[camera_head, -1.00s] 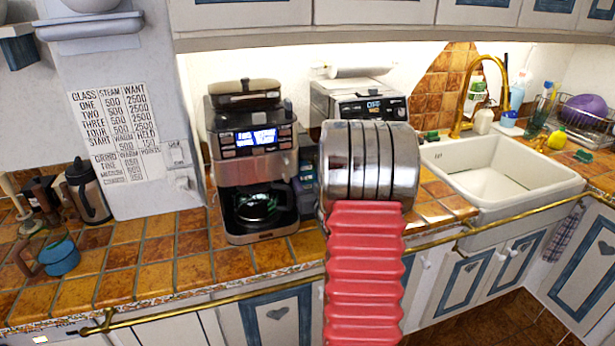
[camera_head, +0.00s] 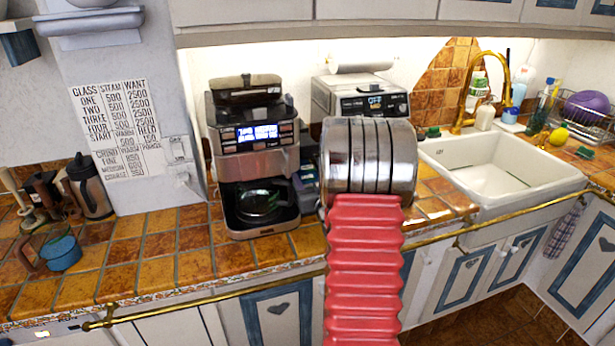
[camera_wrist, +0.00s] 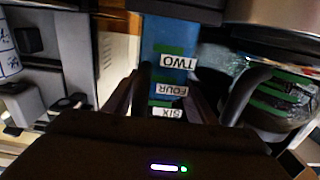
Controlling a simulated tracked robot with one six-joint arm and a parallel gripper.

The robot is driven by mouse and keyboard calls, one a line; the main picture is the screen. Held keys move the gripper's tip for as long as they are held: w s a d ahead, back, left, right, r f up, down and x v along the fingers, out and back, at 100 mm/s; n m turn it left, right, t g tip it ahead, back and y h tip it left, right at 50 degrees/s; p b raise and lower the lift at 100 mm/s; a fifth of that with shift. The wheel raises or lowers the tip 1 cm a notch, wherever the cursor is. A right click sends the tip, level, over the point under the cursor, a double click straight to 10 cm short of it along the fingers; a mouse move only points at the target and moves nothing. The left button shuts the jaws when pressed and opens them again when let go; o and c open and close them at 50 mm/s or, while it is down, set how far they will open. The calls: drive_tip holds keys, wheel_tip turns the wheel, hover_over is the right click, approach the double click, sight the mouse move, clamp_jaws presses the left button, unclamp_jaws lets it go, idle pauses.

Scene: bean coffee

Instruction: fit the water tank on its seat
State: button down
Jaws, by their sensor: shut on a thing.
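The water tank (camera_wrist: 168,40) is a blue, translucent block with TWO, FOUR and SIX labels, which read upside down in the wrist view. My gripper (camera_wrist: 165,100) is shut on it, with one dark finger on each side. The coffee machine (camera_head: 258,165) stands on the counter in the head view, its display lit and a glass carafe (camera_head: 262,203) in its bay. The carafe also shows at the right in the wrist view (camera_wrist: 270,105). In the head view my arm hides my gripper and most of the space right of the machine. The tank's seat cannot be made out.
A second machine (camera_head: 362,97) stands behind my arm. A white sink (camera_head: 500,170) with a brass tap is at the right. A blue cup (camera_head: 62,253) and a dark jug (camera_head: 90,187) stand at the left. A brass rail (camera_head: 240,298) runs along the counter front.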

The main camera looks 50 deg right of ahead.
idle(0.3)
drive_tip(key=c, duration=0.7)
unclamp_jaws()
drive_tip(key=shift+f, duration=0.25)
drive_tip(key=shift+v, duration=0.8)
drive_tip(key=v, duration=1.2)
drive_tip(key=shift+a+r, duration=0.15)
drive_tip(key=shift+r, duration=0.05)
